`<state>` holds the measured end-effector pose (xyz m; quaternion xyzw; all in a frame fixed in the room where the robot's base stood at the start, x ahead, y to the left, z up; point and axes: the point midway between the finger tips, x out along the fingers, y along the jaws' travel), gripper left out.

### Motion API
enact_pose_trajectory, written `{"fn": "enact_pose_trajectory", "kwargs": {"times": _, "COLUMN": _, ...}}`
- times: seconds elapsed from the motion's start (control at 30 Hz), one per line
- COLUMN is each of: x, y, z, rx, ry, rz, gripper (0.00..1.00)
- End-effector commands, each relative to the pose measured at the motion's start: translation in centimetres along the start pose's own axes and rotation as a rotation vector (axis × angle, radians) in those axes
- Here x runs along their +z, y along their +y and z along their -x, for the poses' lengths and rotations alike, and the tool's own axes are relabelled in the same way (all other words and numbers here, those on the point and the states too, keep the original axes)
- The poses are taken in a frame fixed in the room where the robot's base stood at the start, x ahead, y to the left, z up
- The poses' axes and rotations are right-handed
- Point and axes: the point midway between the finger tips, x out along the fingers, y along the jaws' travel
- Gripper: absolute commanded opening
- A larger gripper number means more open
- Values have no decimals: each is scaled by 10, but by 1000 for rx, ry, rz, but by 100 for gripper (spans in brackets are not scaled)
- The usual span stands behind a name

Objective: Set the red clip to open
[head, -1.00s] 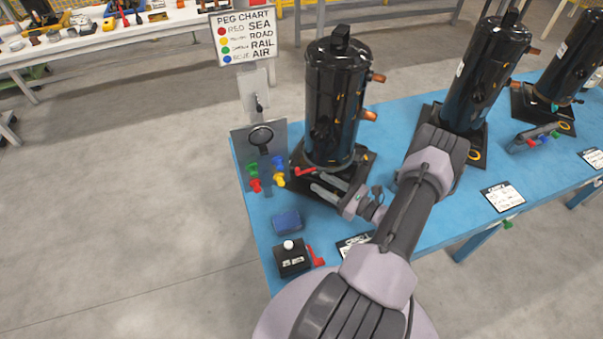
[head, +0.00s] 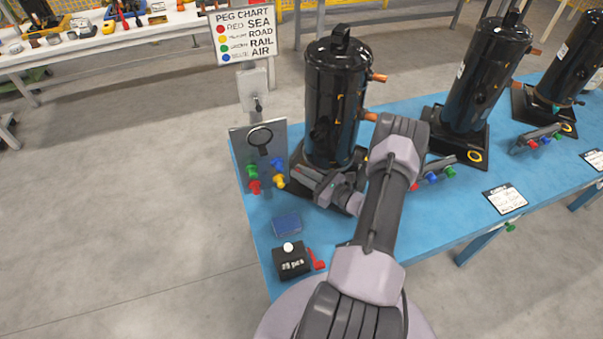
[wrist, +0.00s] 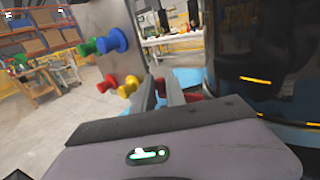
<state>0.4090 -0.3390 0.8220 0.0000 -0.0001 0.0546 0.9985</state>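My gripper (head: 303,180) is low at the left side of the nearest black compressor (head: 335,100), close to its base. In the wrist view my two fingers (wrist: 160,92) stand a little apart with a gap between them, and I see nothing held. A red part, apparently the red clip (wrist: 192,97), shows just right of the right finger, by the compressor's foot; most of it is hidden. In the head view my gripper covers that spot. Its setting cannot be told.
A grey peg plate (head: 262,138) with coloured pegs stands close left of my gripper. A blue block (head: 287,224) and a black box (head: 291,262) with a red lever (head: 316,259) beside it lie nearer on the blue table (head: 258,232). More compressors stand to the right.

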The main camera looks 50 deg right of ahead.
Motion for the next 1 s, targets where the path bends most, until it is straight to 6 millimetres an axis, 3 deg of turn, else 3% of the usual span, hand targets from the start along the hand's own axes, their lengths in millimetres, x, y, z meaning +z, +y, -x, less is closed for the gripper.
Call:
{"fn": "enact_pose_trajectory", "kwargs": {"times": 0.17, "x": -1, "y": 0, "z": 0, "rx": 8, "ry": -1, "rz": 1, "gripper": 0}}
{"fn": "enact_pose_trajectory", "kwargs": {"times": 0.43, "x": -4, "y": 2, "z": 11, "rx": 226, "ry": -1, "rz": 3, "gripper": 0}}
{"fn": "enact_pose_trajectory", "kwargs": {"times": 0.7, "x": 0, "y": 2, "z": 12, "rx": 238, "ry": 0, "rz": 0, "gripper": 0}}
{"fn": "enact_pose_trajectory", "kwargs": {"times": 0.73, "x": 0, "y": 2, "z": 12, "rx": 238, "ry": 0, "rz": 0, "gripper": 17}}
{"fn": "enact_pose_trajectory", "kwargs": {"times": 0.83, "x": 0, "y": 2, "z": 12, "rx": 238, "ry": 0, "rz": 0, "gripper": 37}}
{"fn": "enact_pose_trajectory", "kwargs": {"times": 1.0, "x": 0, "y": 2, "z": 12, "rx": 238, "ry": 0, "rz": 0, "gripper": 38}}
